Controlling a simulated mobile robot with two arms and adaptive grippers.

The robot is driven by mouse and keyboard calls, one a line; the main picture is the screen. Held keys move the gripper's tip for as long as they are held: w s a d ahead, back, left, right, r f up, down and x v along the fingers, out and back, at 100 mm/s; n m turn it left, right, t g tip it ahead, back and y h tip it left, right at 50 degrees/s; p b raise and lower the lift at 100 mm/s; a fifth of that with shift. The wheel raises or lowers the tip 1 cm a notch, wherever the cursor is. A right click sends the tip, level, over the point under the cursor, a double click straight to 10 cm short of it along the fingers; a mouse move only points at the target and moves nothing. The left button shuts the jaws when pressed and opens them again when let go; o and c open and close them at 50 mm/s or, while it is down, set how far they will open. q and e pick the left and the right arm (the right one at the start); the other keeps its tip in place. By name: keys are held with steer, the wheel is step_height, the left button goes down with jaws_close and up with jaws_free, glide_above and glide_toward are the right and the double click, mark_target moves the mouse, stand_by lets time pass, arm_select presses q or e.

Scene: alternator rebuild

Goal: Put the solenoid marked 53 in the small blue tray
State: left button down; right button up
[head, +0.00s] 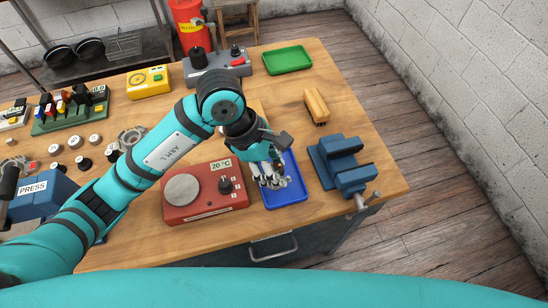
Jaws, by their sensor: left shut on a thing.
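The small blue tray (292,196) lies on the workbench right of the red hot plate. My left gripper (273,181) is over this tray, its silver fingers pointing down within the tray's outline. It is shut on a small part, apparently a solenoid, that is mostly hidden by the fingers and wrist. I cannot read any number on it, nor tell whether it touches the tray floor. Several small round parts with pale marked tops (75,142) stand at the bench's left; their marks are too small to read. My right gripper is not in view.
The red hot plate (216,205) is close left of the tray, and a blue vise (345,160) close right. A grey control box (225,66) and a yellow meter (149,82) stand behind my arm.

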mark_target(275, 165)
arm_select(q)
steer(key=w+f+p, duration=0.2)
steer(key=w+f, duration=0.1)
steer(key=shift+f, duration=0.35)
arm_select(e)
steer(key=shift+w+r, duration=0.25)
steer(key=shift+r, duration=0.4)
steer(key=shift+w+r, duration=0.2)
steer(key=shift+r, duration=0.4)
arm_select(q)
steer(key=shift+w+f, duration=0.1)
steer(key=shift+f, duration=0.15)
steer(key=c, duration=0.9)
jaws_free()
steer(key=shift+a, duration=0.1)
steer(key=shift+o, duration=0.2)
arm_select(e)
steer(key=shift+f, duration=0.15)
